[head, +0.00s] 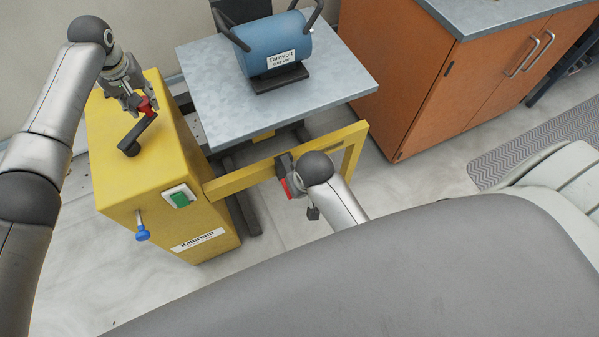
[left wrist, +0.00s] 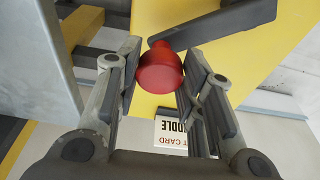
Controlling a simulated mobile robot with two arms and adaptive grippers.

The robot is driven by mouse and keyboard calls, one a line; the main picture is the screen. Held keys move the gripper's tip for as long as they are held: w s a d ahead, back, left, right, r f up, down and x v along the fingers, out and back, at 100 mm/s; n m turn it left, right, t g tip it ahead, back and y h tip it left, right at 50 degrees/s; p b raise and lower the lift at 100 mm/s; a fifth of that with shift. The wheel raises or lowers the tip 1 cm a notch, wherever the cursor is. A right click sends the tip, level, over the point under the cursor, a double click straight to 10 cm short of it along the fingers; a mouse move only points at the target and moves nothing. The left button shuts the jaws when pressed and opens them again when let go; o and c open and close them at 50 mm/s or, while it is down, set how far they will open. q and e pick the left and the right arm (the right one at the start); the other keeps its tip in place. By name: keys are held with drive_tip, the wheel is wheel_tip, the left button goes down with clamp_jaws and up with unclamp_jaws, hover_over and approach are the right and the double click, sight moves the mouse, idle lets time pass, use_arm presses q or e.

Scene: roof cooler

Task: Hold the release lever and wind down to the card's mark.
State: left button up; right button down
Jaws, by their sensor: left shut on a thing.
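My left gripper (head: 143,106) is shut on the red knob (left wrist: 160,72) of the black crank (head: 138,134) on top of the yellow cabinet (head: 120,178). In the left wrist view the knob sits between the fingers.
A grey platform (head: 215,88) carries a blue "Tarnvolt" drum (head: 278,48). The cabinet front has a green switch (head: 180,197) and a blue-knobbed lever (head: 142,233). An orange cupboard (head: 420,95) stands at the right. A grey padded surface (head: 400,270) fills the foreground.

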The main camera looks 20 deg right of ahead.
use_arm(q)
drive_tip(key=shift+s+d+f, duration=0.1)
drive_tip(key=shift+s+d, duration=0.1)
drive_tip(key=shift+s, duration=0.25)
drive_tip(key=shift+s+d+f, duration=0.1)
drive_tip(key=shift+s+d, duration=0.1)
drive_tip(key=shift+s, duration=0.3)
use_arm(e)
drive_tip(key=shift+f, duration=0.1)
use_arm(q)
drive_tip(key=shift+s+d, duration=0.2)
drive_tip(key=shift+s, duration=0.3)
drive_tip(key=shift+s+d, duration=0.1)
drive_tip(key=shift+s, duration=0.2)
use_arm(e)
drive_tip(key=shift+s, duration=0.1)
